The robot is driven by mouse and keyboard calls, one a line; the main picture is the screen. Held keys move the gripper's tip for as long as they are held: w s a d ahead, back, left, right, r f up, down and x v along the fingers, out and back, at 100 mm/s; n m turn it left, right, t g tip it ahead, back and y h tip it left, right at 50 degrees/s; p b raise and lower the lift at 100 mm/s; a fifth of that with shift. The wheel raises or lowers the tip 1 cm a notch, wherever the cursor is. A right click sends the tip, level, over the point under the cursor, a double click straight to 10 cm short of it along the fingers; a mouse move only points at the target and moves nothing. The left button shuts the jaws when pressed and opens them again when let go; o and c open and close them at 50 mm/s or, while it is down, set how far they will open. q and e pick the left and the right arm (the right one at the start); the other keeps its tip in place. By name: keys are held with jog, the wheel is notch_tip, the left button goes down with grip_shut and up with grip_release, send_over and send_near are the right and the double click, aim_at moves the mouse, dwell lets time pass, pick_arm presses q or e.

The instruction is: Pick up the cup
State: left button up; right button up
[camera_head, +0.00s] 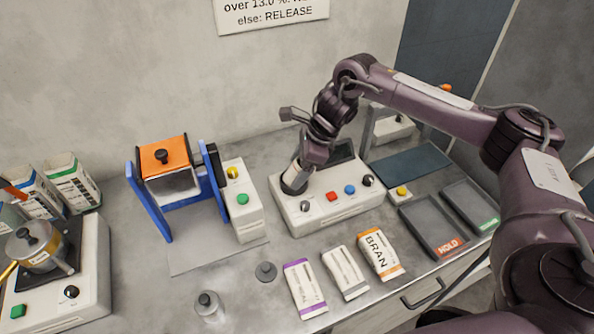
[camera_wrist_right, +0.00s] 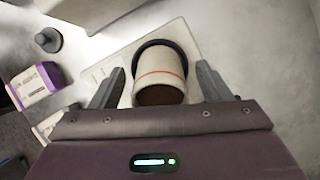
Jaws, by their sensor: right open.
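The cup (camera_wrist_right: 160,78) is whitish with a thin red line, and something brown shows at its near end in the right wrist view. It sits in a dark ring on the white control box (camera_head: 325,213). In the head view only a pale part of the cup (camera_head: 294,175) shows, beside my gripper. My right gripper (camera_wrist_right: 161,73) is open, with one finger on each side of the cup. Gaps show between the fingers and the cup. In the head view my right gripper (camera_head: 303,164) is over the left end of the box. My left gripper is not in view.
A blue frame with an orange top (camera_head: 163,154) stands left of the box. Several small bags, one marked BRAN (camera_head: 378,254), lie in front. Grey trays (camera_head: 432,227) are at right. A dark knobbed weight (camera_head: 265,271) and a metal one (camera_head: 208,306) stand front left.

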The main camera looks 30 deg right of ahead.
jog(key=c, duration=1.1)
jog(key=shift+c, duration=0.7)
jog(key=shift+r, duration=0.15)
